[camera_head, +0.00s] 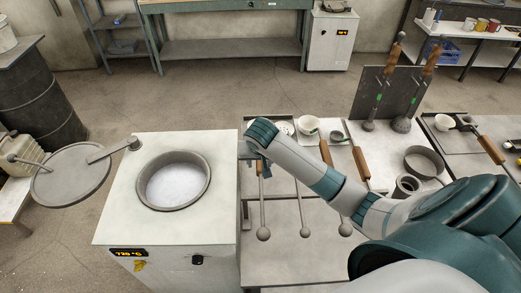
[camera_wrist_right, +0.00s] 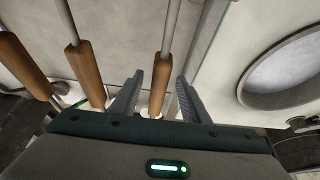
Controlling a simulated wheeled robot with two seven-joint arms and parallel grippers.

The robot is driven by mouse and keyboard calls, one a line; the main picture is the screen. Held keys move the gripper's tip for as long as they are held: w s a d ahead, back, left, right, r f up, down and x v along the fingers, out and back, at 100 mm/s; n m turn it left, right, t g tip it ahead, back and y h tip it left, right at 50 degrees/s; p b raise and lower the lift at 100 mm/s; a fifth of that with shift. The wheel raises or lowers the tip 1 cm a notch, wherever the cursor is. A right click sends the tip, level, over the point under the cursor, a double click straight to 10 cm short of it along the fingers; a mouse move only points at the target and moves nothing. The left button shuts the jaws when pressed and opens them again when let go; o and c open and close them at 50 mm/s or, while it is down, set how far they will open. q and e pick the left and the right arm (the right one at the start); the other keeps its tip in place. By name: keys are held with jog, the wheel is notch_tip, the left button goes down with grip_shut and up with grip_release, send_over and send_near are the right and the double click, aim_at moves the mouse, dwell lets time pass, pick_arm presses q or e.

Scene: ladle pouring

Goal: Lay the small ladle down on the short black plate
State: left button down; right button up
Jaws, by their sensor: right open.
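Three ladles lie side by side on the table, with wooden handles towards the back and small round ends towards the front. The left ladle (camera_head: 263,215), middle ladle (camera_head: 304,212) and right ladle (camera_head: 344,212) show in the head view, partly hidden by my right arm. My right gripper (camera_wrist_right: 158,92) is open in the wrist view. Its fingers stand either side of one wooden handle (camera_wrist_right: 163,72), apparently the left ladle's; contact is not clear. A tall dark plate (camera_head: 365,95) holds two more ladles upright. I cannot tell which thing is the short black plate. My left gripper is out of view.
A white furnace (camera_head: 215,220) with a round pot (camera_head: 208,190) stands left of the ladles; its lid (camera_head: 72,175) is swung aside.

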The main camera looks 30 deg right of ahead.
jog(key=b+v, duration=0.2)
jog(key=v, duration=0.6)
jog(key=shift+w, duration=0.1)
jog(key=p+v, duration=0.2)
jog(key=v, duration=0.6)
jog(key=shift+r, duration=0.3)
jog(key=shift+r, duration=0.1)
notch_tip(320, 180, up, 7)
dwell(0.6)
dwell(0.6)
